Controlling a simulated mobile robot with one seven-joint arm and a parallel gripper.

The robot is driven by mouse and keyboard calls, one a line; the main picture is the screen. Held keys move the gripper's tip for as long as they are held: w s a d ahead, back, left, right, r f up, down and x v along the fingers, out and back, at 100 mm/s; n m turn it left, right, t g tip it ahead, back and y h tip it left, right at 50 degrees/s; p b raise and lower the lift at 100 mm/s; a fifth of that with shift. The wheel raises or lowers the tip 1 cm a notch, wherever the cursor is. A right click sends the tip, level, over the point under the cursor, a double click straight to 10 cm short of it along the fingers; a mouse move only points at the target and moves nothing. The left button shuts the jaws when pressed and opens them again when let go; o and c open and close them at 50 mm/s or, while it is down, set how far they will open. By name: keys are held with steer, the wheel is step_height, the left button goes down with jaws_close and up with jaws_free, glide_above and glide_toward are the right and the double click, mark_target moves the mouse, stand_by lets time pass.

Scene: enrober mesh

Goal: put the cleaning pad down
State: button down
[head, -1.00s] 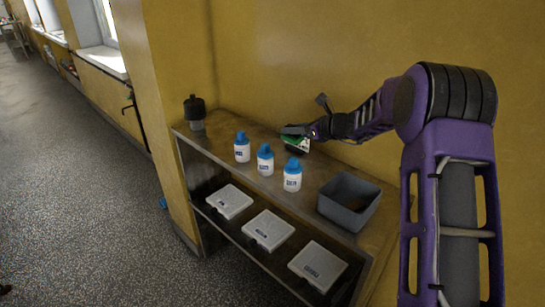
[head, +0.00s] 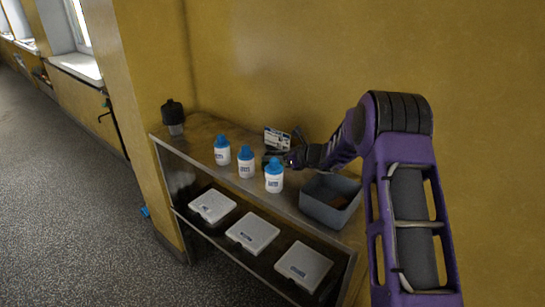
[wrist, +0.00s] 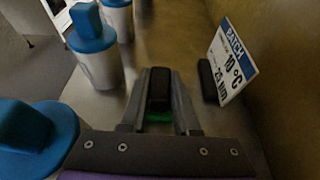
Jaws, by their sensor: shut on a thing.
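My gripper (wrist: 158,100) is shut on the cleaning pad, a small dark block (wrist: 159,86) with a green part (wrist: 159,117) showing between the fingers in the wrist view. In the head view my gripper (head: 277,158) is low over the shelf top, behind the nearest blue-capped bottle and beside a white card. The pad is mostly hidden there. I cannot tell whether it touches the shelf top (head: 207,132).
Three blue-capped white bottles (head: 222,151) (head: 246,162) (head: 274,176) stand close by. The batch card (head: 277,139) stands near the wall; it also shows in the wrist view (wrist: 232,62). A grey bin (head: 330,199) is right, a dark-topped jar (head: 173,117) far left. White cases (head: 252,233) lie below.

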steer(key=shift+f, duration=0.15)
steer(key=c, duration=0.7)
jaws_free()
steer(key=shift+o, duration=0.2)
